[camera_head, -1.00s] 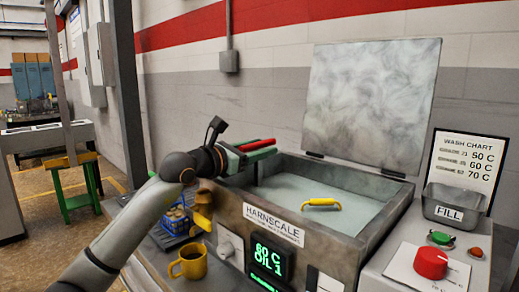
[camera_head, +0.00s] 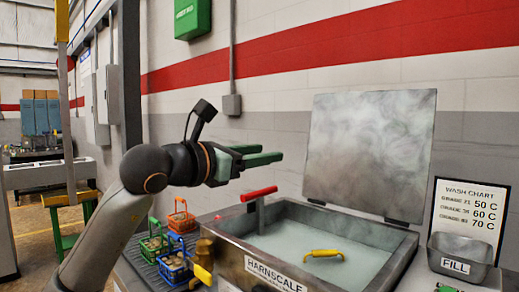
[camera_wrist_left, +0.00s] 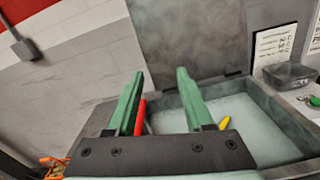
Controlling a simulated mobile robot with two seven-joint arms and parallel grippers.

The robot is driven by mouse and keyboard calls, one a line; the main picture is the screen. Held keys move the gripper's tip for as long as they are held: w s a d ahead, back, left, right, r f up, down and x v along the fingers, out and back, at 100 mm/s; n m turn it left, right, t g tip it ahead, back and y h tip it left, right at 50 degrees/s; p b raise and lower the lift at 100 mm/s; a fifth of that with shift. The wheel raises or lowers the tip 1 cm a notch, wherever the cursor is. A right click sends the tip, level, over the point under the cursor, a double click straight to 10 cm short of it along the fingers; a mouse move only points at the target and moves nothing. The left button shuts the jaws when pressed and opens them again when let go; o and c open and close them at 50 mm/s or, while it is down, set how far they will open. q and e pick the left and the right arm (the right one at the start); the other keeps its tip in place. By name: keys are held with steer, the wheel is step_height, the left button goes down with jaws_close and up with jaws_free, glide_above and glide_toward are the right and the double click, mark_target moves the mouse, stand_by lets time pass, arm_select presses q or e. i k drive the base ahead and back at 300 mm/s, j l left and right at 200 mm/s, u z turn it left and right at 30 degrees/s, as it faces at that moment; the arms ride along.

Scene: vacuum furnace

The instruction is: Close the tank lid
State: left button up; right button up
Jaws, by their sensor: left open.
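The tank (camera_head: 225,234) is a grey metal box filled with pale liquid. Its lid (camera_head: 371,150) stands open, upright and leaning slightly back at the tank's rear edge; it also shows in the left wrist view (camera_wrist_left: 190,30). My left gripper (camera_head: 281,158) is open and empty, above the tank's left rear part and left of the lid, apart from it. In the left wrist view its two green fingers (camera_wrist_left: 158,92) are spread and point toward the lid. A yellow handle (camera_head: 324,253) shows in the liquid. My right gripper does not show.
A red-handled lever (camera_head: 259,193) stands up at the tank's left rim, below my left gripper. Small coloured baskets (camera_head: 181,217) stand on the left. A FILL bin (camera_head: 459,252) and a wash chart (camera_head: 467,215) are on the right.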

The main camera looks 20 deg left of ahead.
mark_target(371, 151)
steer(key=k+j, duration=0.25)
steer(key=k, duration=0.2)
steer(key=k+j, duration=0.25)
steer(key=k, duration=0.25)
